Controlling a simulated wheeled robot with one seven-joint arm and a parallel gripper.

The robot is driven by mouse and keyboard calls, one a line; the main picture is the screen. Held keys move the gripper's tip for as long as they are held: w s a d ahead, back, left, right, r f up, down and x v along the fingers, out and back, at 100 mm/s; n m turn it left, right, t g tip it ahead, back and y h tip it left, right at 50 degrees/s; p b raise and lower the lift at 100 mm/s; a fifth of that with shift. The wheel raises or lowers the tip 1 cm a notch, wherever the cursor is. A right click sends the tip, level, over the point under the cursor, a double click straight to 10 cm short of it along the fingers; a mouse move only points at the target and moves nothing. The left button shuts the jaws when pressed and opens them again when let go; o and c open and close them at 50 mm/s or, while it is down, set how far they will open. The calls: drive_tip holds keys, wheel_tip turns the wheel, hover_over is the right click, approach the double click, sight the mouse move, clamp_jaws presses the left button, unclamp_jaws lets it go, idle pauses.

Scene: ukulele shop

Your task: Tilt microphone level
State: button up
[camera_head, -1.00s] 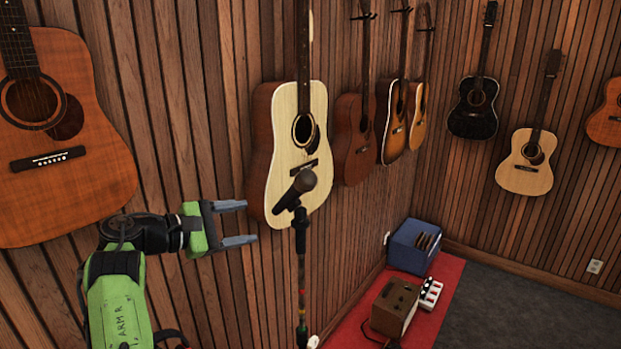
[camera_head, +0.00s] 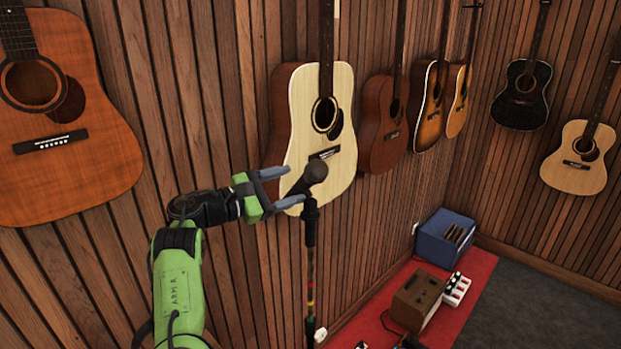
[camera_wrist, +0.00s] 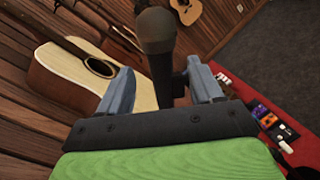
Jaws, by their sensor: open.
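A dark microphone (camera_head: 314,174) sits tilted on top of a thin upright stand (camera_head: 311,255), its round head up and to the right. My gripper (camera_head: 292,185) is open, with its two grey fingers beside the microphone's body. In the wrist view the microphone (camera_wrist: 157,45) rises between the spread fingers (camera_wrist: 161,88), and its lower end reaches down into the gap. I see no clear contact between the fingers and the microphone. The clip at the stand's top shows just right of the microphone's body.
A pale guitar (camera_head: 300,110) hangs on the slatted wall close behind the microphone. An orange guitar (camera_head: 60,170) hangs at the left. A blue box (camera_head: 440,243) and a brown amplifier (camera_head: 418,300) stand on the red mat (camera_head: 468,318) at the lower right.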

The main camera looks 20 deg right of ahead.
sight(303, 181)
drive_tip(key=d, duration=0.3)
drive_tip(key=w+d, duration=0.1)
drive_tip(key=d, duration=0.2)
drive_tip(key=shift+w+d+p, duration=0.1)
drive_tip(key=shift+d+p, duration=0.05)
drive_tip(key=shift+p, duration=0.2)
clamp_jaws()
drive_tip(key=shift+s+m, duration=0.2)
drive_tip(key=shift+m, duration=0.2)
drive_tip(key=m+b, duration=0.1)
drive_tip(key=s+m+b, duration=0.1)
drive_tip(key=s+d+m+y+b, duration=0.1)
drive_tip(key=shift+s+f+m+b, duration=0.15)
drive_tip(key=shift+f+m+b, duration=0.15)
drive_tip(key=shift+f+m, duration=0.1)
drive_tip(key=shift+s+d+f+m+t+y+b, duration=0.15)
drive_tip(key=shift+s+f+m+b, duration=0.2)
drive_tip(key=shift+m+b, duration=0.3)
drive_tip(key=shift+s+d+f+m+t+y+b, duration=0.15)
drive_tip(key=shift+s+m+b, duration=0.3)
drive_tip(key=shift+m, duration=0.3)
drive_tip(key=shift+s+d+f+m+y+b, duration=0.1)
drive_tip(key=shift+s+f+m+b, duration=0.2)
drive_tip(key=shift+m+b, duration=0.35)
unclamp_jaws()
drive_tip(key=shift+s+r, duration=0.1)
